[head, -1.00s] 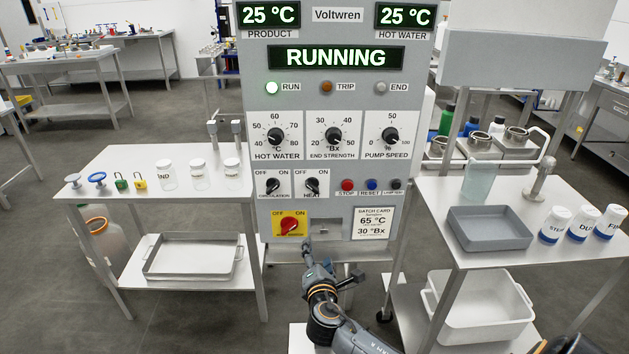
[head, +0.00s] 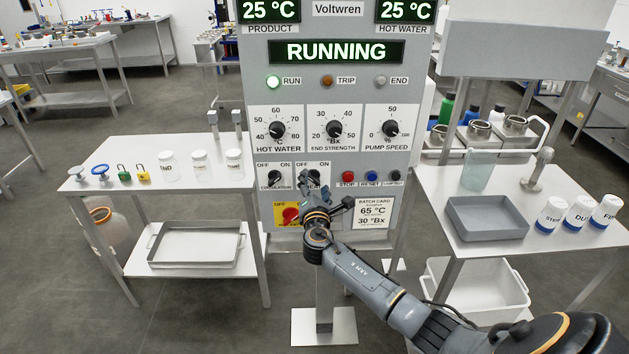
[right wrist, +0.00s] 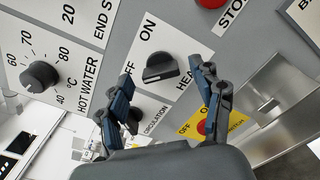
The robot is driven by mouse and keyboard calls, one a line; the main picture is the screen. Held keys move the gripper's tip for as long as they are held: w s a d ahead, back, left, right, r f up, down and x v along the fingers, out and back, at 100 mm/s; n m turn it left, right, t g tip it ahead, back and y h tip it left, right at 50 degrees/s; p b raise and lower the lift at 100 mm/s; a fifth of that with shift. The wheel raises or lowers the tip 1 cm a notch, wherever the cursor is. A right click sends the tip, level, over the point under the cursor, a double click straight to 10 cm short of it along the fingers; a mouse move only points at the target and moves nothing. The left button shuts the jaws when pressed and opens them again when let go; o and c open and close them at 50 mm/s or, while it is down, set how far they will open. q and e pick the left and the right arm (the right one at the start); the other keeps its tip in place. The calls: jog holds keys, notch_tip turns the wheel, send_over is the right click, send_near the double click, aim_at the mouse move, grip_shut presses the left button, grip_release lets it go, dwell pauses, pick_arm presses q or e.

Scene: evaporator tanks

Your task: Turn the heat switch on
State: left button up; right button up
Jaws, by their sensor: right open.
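The heat switch is a black knob (right wrist: 160,68) on a white plate marked OFF and ON, in the right wrist view. Its handle appears to line up with OFF. In the head view my gripper and wrist largely hide it. My right gripper (right wrist: 165,76) is open, its two dark fingers on either side of the knob in the picture. I cannot tell whether they touch it. In the head view my right gripper (head: 313,187) is up at the heat switch. My left gripper is not in view.
The circulation switch (head: 274,179) is just left of the heat switch. The red knob (head: 290,215) on its yellow plate is below, partly behind my arm. Stop, reset and a third button sit to the right. The display (head: 336,52) reads RUNNING. Side tables flank the panel.

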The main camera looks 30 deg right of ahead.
jog(key=shift+w+d, duration=0.35)
jog(key=shift+w, duration=0.3)
jog(key=shift+c, duration=0.2)
jog(key=c, duration=1.1)
